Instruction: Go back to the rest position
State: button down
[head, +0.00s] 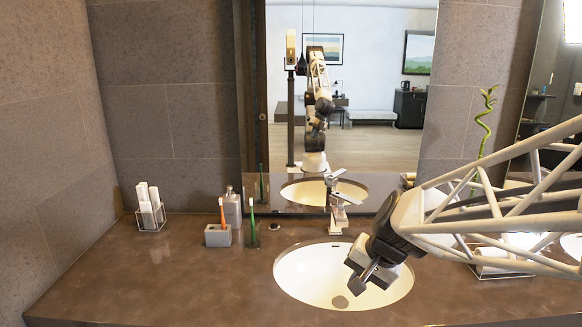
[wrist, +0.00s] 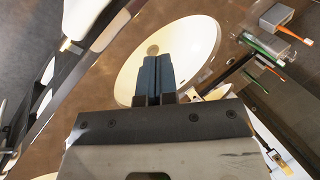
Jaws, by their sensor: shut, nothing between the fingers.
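My gripper (head: 361,284) hangs over the white sink basin (head: 300,272) in the head view, with my arm reaching in from the right. In the wrist view my gripper (wrist: 157,68) is shut, its two dark fingers side by side with nothing between them. The basin (wrist: 190,40) and its round drain lie beyond the fingertips in that view. From the head view I cannot tell how high the fingertips are above the basin.
A faucet (head: 338,205) stands behind the basin. Left of it are a toothbrush holder (head: 217,237), a soap dispenser (head: 232,208) and a green toothbrush (head: 252,228). A wire holder (head: 150,217) stands far left. The front-left counter (head: 150,285) is clear. A mirror (head: 380,150) is behind.

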jog(key=s+d+r+n+h, duration=0.1)
jog(key=s+d+n+h, duration=0.1)
jog(key=s, duration=0.7)
jog(key=s+d+r+n+h, duration=0.2)
jog(key=s, duration=0.7)
jog(key=shift+d+r+n, duration=0.2)
jog(key=shift+d+n, duration=0.15)
jog(key=shift+n, duration=0.05)
